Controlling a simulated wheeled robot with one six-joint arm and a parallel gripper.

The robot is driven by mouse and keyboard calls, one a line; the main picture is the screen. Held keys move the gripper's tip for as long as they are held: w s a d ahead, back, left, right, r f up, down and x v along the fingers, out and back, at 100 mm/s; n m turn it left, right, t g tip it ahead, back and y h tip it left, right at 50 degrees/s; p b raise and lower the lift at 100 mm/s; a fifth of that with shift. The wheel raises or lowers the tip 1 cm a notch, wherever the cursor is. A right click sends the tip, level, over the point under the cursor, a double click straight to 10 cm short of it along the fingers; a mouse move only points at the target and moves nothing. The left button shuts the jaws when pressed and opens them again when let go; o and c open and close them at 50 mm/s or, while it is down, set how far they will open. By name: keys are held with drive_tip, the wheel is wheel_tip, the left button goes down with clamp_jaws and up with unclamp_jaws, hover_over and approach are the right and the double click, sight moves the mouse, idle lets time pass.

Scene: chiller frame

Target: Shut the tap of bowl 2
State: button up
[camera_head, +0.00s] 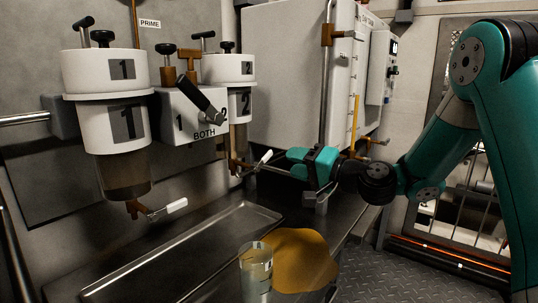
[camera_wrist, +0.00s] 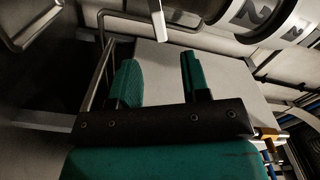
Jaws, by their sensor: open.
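Bowl 2 (camera_head: 240,103) is a white filter housing numbered 2, behind the selector block, with a brownish lower bowl. Its brass tap (camera_head: 236,166) sits at the bottom, and its white lever (camera_head: 263,158) points right and slightly up. My gripper (camera_head: 284,164) is just right of the lever, open and empty, facing it. In the wrist view the two green fingers (camera_wrist: 160,70) are apart. The white lever (camera_wrist: 158,24) shows beyond the fingertips, roughly in line with the gap. Bowl 2 shows at the top right (camera_wrist: 265,14). Contact between lever and fingers is not visible.
Bowl 1 (camera_head: 108,110) hangs at the left with its own white tap lever (camera_head: 172,207). A black selector handle (camera_head: 202,99) is between the bowls. Below are a metal tray (camera_head: 180,252), a glass jar (camera_head: 256,267) and an amber puddle (camera_head: 308,262). A white cabinet (camera_head: 285,75) stands behind.

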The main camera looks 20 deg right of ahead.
sight(270, 156)
drive_tip(key=x, duration=0.8)
drive_tip(key=shift+w+a, duration=0.2)
drive_tip(key=shift+a, duration=0.05)
clamp_jaws()
